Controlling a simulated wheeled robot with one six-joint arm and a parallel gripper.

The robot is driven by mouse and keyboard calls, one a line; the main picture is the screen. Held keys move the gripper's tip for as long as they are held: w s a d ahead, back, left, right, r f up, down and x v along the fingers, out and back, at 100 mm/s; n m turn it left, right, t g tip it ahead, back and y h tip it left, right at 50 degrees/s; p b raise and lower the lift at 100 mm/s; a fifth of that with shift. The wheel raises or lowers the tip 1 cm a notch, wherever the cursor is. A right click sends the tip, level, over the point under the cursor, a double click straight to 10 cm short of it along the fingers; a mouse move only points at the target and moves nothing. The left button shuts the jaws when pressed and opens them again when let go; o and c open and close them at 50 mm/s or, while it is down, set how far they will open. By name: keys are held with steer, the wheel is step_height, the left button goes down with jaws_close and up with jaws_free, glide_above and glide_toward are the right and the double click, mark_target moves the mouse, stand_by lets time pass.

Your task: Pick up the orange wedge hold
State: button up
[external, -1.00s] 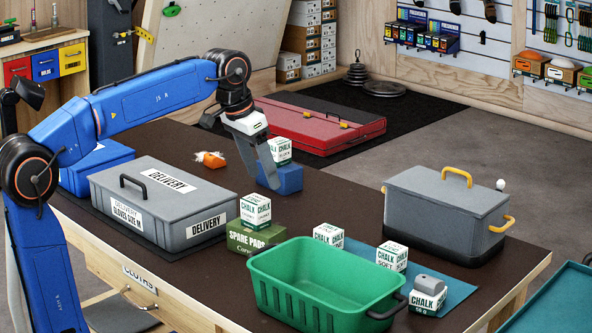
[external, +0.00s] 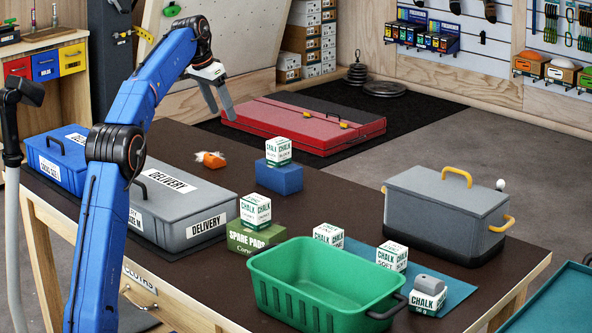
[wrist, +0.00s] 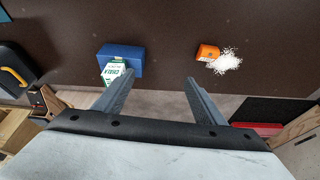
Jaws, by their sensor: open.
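The orange wedge hold (external: 214,160) lies on the dark table top, toward its far edge, with a white patch at one side. In the wrist view the wedge (wrist: 207,52) is at the upper right, touching a loose white powdery pile (wrist: 228,62). My gripper (external: 223,115) is open and empty, raised near the far table edge, apart from the wedge. In the wrist view its fingers (wrist: 160,77) point toward the table, with the wedge beyond and right of the right finger.
A blue block (external: 284,178) with a chalk box (external: 278,151) on it stands right of the wedge. A grey delivery box (external: 185,215), a green crate (external: 262,290) and a grey lidded bin (external: 420,212) are also on the table.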

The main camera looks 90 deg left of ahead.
steer(key=s+a+f, duration=0.3)
steer(key=s+a, duration=0.7)
glide_above(210, 155)
steer(key=s+d, duration=0.2)
steer(key=f, duration=1.1)
steer(key=shift+a+f, duration=0.1)
steer(key=shift+a, duration=0.15)
steer(key=shift+x, duration=2.75)
steer(key=shift+w, duration=0.1)
steer(key=c, duration=1.2)
steer(key=shift+o, duration=0.2)
